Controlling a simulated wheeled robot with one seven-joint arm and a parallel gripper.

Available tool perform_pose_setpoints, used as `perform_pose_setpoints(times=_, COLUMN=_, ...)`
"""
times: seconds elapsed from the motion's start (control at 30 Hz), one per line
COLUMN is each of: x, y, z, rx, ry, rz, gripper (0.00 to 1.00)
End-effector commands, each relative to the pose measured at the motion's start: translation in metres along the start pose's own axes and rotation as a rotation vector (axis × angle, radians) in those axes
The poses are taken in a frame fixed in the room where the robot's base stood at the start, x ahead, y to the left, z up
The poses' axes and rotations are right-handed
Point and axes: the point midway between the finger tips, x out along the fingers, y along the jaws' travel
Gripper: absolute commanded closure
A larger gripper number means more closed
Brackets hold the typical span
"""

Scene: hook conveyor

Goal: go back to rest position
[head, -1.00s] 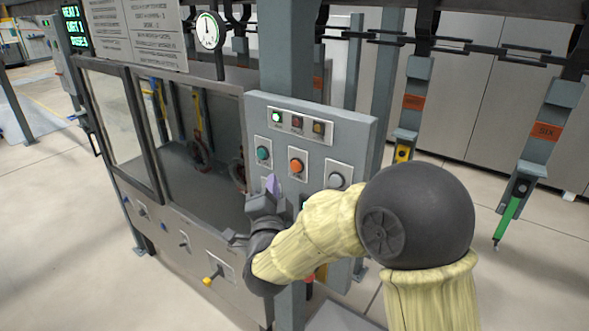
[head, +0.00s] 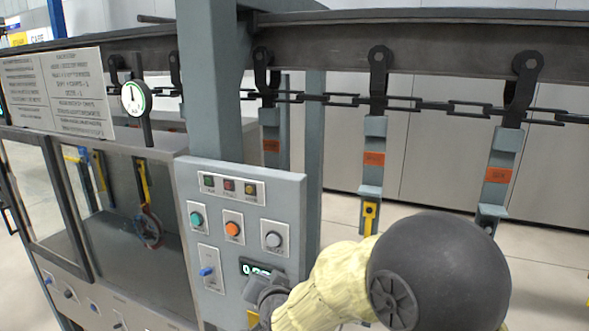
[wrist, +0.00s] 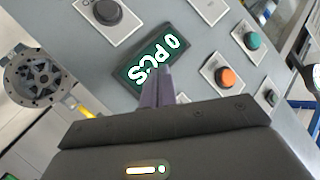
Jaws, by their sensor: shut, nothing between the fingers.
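My gripper shows in the wrist view (wrist: 157,88), its two purple-grey fingers together with nothing between them. In the head view my wrist covers part of the same display (head: 258,267), and the fingers are hidden there. The grey control panel (head: 262,188) carries a teal button (head: 196,218), an orange button (head: 232,228), a grey button (head: 272,239) and a blue switch (head: 206,271).
Left of the panel is a glazed cabinet (head: 120,265) with hanging tools inside. A post (head: 212,90) stands behind the panel. Overhead, a rail (head: 430,50) and chain (head: 400,105) carry hangers with orange tags (head: 374,159). The floor (head: 545,250) at the right looks clear.

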Motion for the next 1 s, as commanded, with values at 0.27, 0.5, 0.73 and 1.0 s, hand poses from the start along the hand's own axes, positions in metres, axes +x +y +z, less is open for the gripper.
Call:
perform_pose_setpoints(times=0.27, x=-0.051, y=0.104, z=0.013, rx=-0.189, ry=-0.303, rz=0.23, gripper=1.0)
perform_pose_setpoints(times=0.5, x=-0.137, y=0.19, z=0.036, rx=-0.294, ry=-0.634, rz=0.423, gripper=1.0)
perform_pose_setpoints(times=0.73, x=-0.202, y=0.228, z=0.053, rx=-0.319, ry=-0.859, rz=0.513, gripper=1.0)
perform_pose_setpoints(times=1.0, x=-0.207, y=0.23, z=0.055, rx=-0.321, ry=-0.878, rz=0.517, gripper=1.0)
